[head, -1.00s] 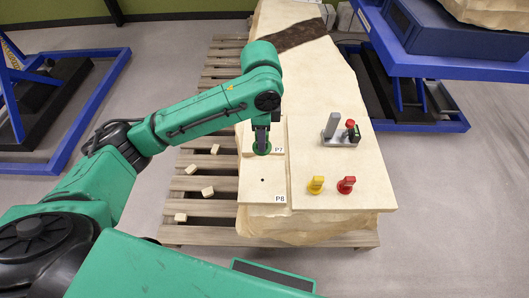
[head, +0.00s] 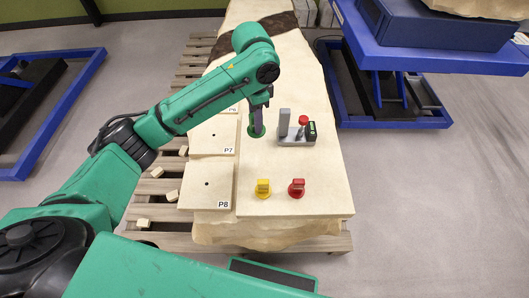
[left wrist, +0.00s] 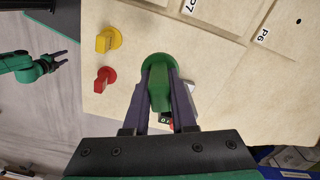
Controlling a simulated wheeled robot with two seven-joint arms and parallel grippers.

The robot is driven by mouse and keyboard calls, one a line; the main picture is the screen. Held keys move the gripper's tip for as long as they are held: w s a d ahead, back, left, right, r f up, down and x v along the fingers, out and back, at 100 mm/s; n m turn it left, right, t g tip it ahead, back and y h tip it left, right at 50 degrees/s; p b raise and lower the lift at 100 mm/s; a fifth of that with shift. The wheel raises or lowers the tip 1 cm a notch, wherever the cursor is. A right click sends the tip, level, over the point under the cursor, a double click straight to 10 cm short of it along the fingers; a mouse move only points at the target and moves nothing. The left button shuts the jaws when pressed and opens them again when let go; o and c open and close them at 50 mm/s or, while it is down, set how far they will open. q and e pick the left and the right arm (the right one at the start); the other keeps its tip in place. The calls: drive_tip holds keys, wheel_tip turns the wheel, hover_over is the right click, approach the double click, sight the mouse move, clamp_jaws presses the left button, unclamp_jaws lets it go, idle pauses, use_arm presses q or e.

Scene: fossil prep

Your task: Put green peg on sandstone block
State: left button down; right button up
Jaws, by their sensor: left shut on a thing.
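The green peg (head: 257,133) is held in my left gripper (head: 258,116), which is shut on it. In the left wrist view the green peg (left wrist: 158,62) has a round wide end between the fingers. It is over the sandstone block (head: 270,170), right of the panel marked P7 (head: 222,140) and left of a grey device. Whether the peg touches the surface I cannot tell. The hole in P7 shows empty. My right gripper (left wrist: 62,58) shows at the left of the left wrist view, its fingers apart and empty, away from the block.
A yellow peg (head: 263,189) and a red peg (head: 297,188) stand on the block's near part. The grey device (head: 298,140) has a red knob. Panel P8 (head: 208,190) lies at the near left. Small chips lie on the pallet (head: 160,225). A blue lift table (head: 420,62) stands right.

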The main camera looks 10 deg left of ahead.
use_arm(q)
wheel_tip(320, 180, down, 15)
drive_tip(key=shift+w+d+r+b, duration=0.1)
drive_tip(key=shift+r+b, duration=0.05)
drive_tip(key=shift+b, duration=0.35)
use_arm(e)
drive_tip(key=shift+w+d+f, duration=0.4)
drive_tip(key=shift+d+f, duration=0.1)
drive_tip(key=shift+d, duration=0.3)
use_arm(q)
drive_tip(key=c, duration=0.7)
unclamp_jaws()
drive_tip(key=shift+c, duration=0.2)
use_arm(e)
drive_tip(key=shift+a, duration=0.1)
use_arm(q)
drive_tip(key=shift+r, duration=0.2)
wheel_tip(320, 180, up, 12)
drive_tip(key=shift+f+p, duration=0.1)
drive_tip(key=shift+p, duration=0.45)
use_arm(e)
drive_tip(key=shift+r, duration=0.5)
